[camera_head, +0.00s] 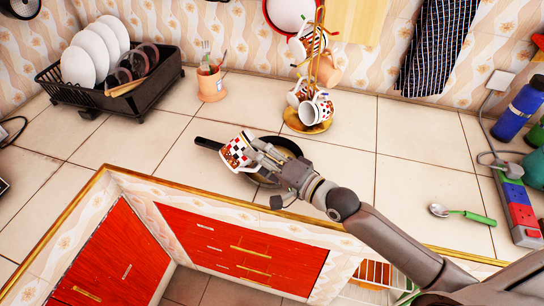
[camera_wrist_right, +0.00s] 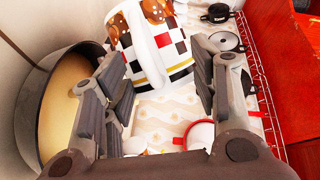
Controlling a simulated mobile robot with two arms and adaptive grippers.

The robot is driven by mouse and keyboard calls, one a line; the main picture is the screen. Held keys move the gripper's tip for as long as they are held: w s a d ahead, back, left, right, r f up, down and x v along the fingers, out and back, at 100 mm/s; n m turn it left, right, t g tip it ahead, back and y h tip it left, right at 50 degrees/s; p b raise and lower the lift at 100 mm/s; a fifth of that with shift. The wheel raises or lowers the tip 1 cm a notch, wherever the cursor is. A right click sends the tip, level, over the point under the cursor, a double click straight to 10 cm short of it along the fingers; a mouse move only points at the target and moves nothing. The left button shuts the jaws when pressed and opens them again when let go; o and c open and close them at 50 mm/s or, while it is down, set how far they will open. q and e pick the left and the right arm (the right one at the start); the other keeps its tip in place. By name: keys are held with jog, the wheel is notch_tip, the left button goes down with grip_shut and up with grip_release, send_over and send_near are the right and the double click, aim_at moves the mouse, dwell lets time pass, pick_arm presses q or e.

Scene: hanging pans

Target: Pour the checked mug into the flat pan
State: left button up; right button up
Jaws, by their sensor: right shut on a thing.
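The checked mug (camera_head: 237,152), white with black and red squares, is in my right gripper (camera_head: 262,158). It is tilted over the left part of the flat pan (camera_head: 290,147), above the counter. In the right wrist view the checked mug (camera_wrist_right: 160,50) sits between the two dark fingers of the right gripper (camera_wrist_right: 160,85). The dark flat pan (camera_wrist_right: 28,125) shows at the left there, with a beige surface inside that I cannot identify. The head view shows its black handle pointing left. My gripper and the mug hide much of the pan. My left gripper is out of view.
A mug tree (camera_head: 319,70) with several mugs stands behind the pan. A black dish rack (camera_head: 110,95) with plates is at the back left, beside a utensil cup (camera_head: 211,84). A spoon (camera_head: 460,213) and power strip (camera_head: 520,205) lie at the right.

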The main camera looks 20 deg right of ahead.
jog(key=shift+d+f+m+t+y+b, duration=0.25)
jog(key=shift+f+m+b, duration=0.35)
jog(key=shift+b, duration=1.3)
jog(key=shift+d, duration=0.1)
jog(key=shift+w+d+f+m+y+b, duration=0.25)
jog(key=shift+d+m+b, duration=0.4)
jog(key=shift+b, duration=0.45)
jog(key=shift+d+f+t+b, duration=0.1)
jog(key=shift+f+t+b, duration=0.05)
jog(key=shift+t+b, duration=0.15)
jog(key=shift+d+f+m, duration=0.1)
jog(key=shift+m, duration=0.15)
jog(key=shift+d+r+m+t+b, duration=0.2)
jog(key=shift+d+m+t+b, duration=0.15)
jog(key=shift+m+b, duration=0.6)
